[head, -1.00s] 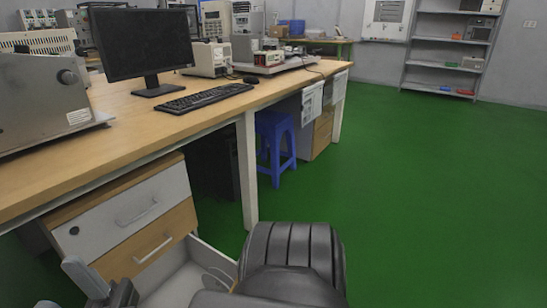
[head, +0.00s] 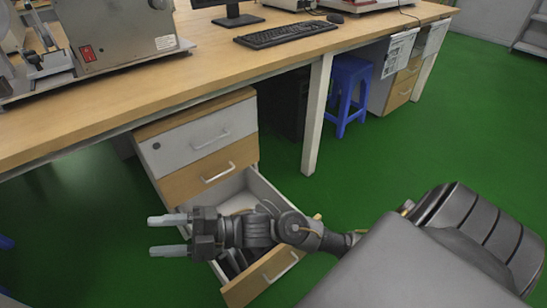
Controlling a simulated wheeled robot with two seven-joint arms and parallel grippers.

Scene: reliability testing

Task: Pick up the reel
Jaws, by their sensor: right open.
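No reel can be made out in the head view. My right gripper (head: 167,235) is open and empty, its two pale fingers pointing left. It is in front of the drawer cabinet, with its wrist and forearm across the pulled-out bottom drawer (head: 272,272). The arm hides much of the drawer's inside. Some dark items (head: 236,262) show in the drawer below the arm, too covered to identify. My left gripper is not in view.
The cabinet's two upper drawers (head: 200,150) are closed. Above is the wooden bench (head: 130,95) with a grey machine (head: 120,35), keyboard (head: 285,33) and monitor. A blue stool (head: 350,90) stands under the bench. Green floor (head: 440,140) is free at right.

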